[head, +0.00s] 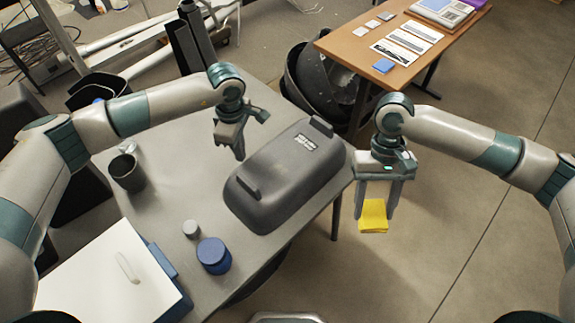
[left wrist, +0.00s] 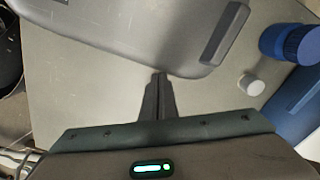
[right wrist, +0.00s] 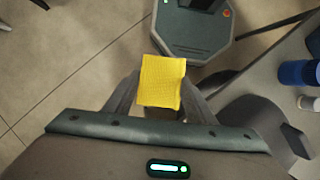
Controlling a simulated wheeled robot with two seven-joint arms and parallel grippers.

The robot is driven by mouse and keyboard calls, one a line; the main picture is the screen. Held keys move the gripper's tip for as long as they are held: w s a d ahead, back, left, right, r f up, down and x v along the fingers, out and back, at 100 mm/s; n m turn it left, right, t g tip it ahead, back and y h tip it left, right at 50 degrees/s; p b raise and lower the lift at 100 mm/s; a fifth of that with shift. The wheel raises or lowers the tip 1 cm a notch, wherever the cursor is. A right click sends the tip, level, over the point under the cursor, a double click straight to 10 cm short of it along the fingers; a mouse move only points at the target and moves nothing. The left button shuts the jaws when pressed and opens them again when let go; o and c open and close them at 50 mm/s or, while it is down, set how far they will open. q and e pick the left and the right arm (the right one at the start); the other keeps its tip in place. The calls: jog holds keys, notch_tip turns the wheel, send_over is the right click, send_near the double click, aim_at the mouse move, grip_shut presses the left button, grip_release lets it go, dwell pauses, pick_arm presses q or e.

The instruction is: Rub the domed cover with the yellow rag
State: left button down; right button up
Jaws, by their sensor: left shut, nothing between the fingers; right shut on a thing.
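The domed cover (head: 285,178) is a dark grey rounded shell with two raised end lugs and a label, lying on the grey table. It also shows at the top of the left wrist view (left wrist: 130,35). The yellow rag (head: 373,216) is held by my right gripper (head: 374,208), which is shut on it beyond the table's right edge, to the right of the cover. The rag also shows in the right wrist view (right wrist: 161,82). My left gripper (head: 239,156) is shut and empty, above the table by the cover's far left side.
A blue jar (head: 214,256) and a small white-grey cap (head: 191,229) stand in front of the cover. A dark mug (head: 127,173) stands at the left. A white-topped blue box (head: 110,285) occupies the near left. A wooden table (head: 440,50) stands behind.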

jog(key=shift+f+b, duration=0.35)
jog(key=shift+f, duration=0.1)
dwell(0.7)
jog(key=shift+w+a, duration=0.25)
jog(key=w+a+r+m+t+y, duration=0.1)
jog(key=w+a+r+m+y, duration=0.15)
jog(key=w+a+m, duration=0.5)
notch_tip(320, 180, up, 6)
jog(key=m, duration=0.2)
send_over(283, 170)
jog(key=w, duration=0.1)
jog(key=shift+d+f+n+y, duration=0.25)
jog(key=shift+d+y, duration=0.1)
jog(key=shift+d, duration=0.1)
jog(key=shift+f, duration=0.2)
jog(key=shift+f, duration=2.8)
jog(key=shift+f, duration=1)
